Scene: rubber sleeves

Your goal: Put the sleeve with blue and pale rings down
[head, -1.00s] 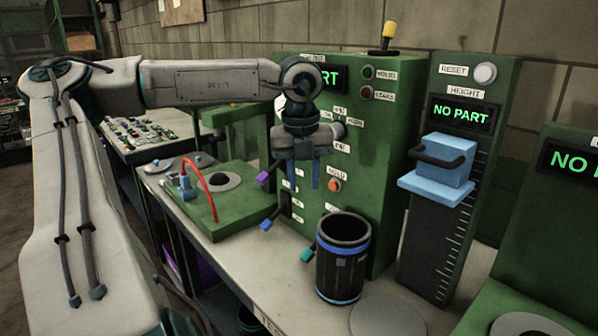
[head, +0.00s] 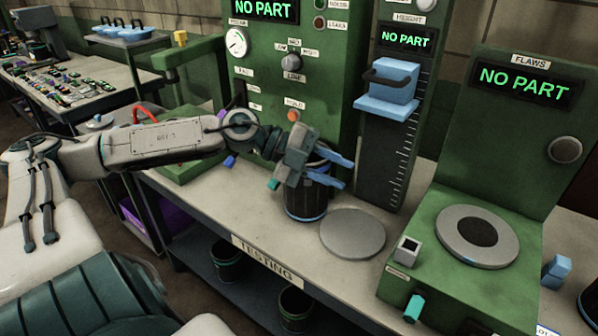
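A dark upright sleeve (head: 305,204) stands on the testing bench (head: 205,211), left of a flat grey disc (head: 352,234). Blue bands show near its top rim and bottom; I cannot make out a pale ring clearly. My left gripper (head: 339,173) is in front of the sleeve's upper part and hides much of it. Its two blue fingers point right, spread apart, and reach past the sleeve's right side. I see nothing held between them. My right gripper is out of view.
Behind stands a green panel with a gauge (head: 237,43). A height gauge with a blue slider (head: 388,88) stands right of it. The flaws station has a round turntable (head: 477,236). Dark bins (head: 296,305) sit on the lower shelf. Bench around the disc is clear.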

